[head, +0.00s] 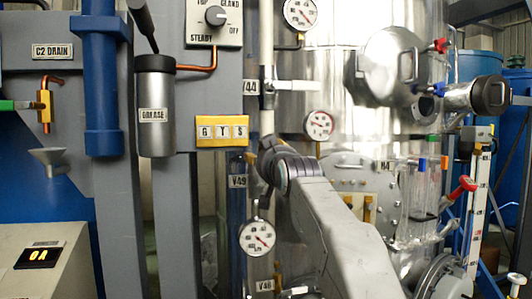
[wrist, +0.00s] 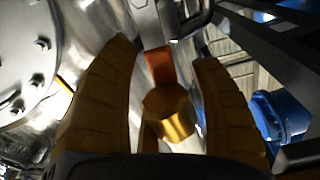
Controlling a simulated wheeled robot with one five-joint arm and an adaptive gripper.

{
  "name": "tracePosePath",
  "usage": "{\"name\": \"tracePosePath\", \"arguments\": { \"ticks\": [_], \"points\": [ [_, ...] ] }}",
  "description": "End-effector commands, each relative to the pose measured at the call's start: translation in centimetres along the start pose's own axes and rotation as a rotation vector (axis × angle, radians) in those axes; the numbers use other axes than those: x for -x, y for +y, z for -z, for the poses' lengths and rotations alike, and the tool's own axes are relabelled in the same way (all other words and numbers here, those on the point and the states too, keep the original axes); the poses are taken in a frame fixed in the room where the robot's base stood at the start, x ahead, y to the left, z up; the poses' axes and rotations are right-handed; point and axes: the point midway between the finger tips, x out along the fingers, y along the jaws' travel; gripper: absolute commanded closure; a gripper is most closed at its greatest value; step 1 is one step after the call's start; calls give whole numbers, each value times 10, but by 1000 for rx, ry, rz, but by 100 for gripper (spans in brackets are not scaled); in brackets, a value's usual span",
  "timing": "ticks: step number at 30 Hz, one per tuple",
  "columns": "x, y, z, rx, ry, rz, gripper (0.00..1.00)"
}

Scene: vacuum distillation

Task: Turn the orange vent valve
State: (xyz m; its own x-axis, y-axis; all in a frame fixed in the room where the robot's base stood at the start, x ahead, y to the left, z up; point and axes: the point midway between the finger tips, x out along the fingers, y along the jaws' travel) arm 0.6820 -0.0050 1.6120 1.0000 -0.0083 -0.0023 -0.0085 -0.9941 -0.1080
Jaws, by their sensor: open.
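In the wrist view, my gripper (wrist: 164,52) is open, with one tan finger on each side of the picture. A flat orange lever (wrist: 158,66) shows in the gap between the fingers, with a round brass-coloured part (wrist: 168,112) below it. Neither finger visibly closes on them; whether one touches is unclear. In the head view, a small orange handle (head: 444,162) sits at the right of the clear glassware. I cannot tell whether it is the same lever. My arm covers part of the tank's lower front in that view.
A steel tank (head: 345,90) carries gauges, with a bolted flange (head: 365,180) close to my arm. A red-handled valve (head: 465,186) and a blue handle (head: 421,164) are at the right. Grey posts and a grease canister (head: 155,110) stand at the left.

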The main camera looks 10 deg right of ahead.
Motion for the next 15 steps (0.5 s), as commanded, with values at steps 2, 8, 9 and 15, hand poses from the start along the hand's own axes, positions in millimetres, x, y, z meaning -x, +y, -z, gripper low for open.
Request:
{"name": "tracePosePath", "arguments": {
  "ticks": [2,8,9,15],
  "points": [
    [-2,0,1,0,2,0,42],
    [-3,0,0,0,2,0,42],
    [-3,0,0,0,2,0,42],
    [-3,0,0,0,1,0,50]
  ]
}}
